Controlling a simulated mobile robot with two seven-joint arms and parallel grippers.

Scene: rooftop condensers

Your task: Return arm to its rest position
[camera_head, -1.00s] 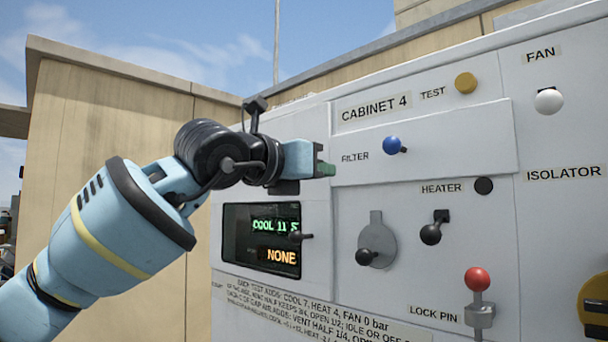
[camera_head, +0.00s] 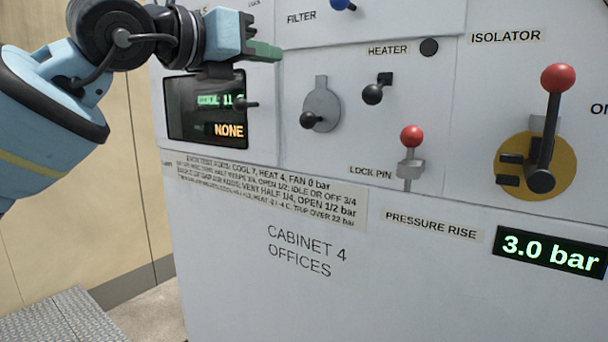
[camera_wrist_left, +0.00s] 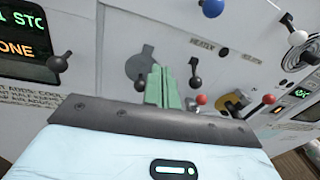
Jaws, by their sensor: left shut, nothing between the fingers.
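My left arm comes in from the upper left in the head view. Its gripper (camera_head: 266,51) has green fingers, shut and empty, in front of the upper left of the cabinet (camera_head: 290,215). The fingers are above and right of the dark display (camera_head: 205,108) and left of the filter knob. In the left wrist view the shut fingers (camera_wrist_left: 162,86) point toward the cabinet face, with nothing between them. My right gripper is not in view.
Close to the fingers are the blue filter knob (camera_head: 343,4), a black lever on a grey plate (camera_head: 322,104) and the heater lever (camera_head: 373,94). The red-topped lock pin (camera_head: 411,137) and isolator handle (camera_head: 553,130) stick out farther right. A pressure readout (camera_head: 551,251) shows 3.0 bar.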

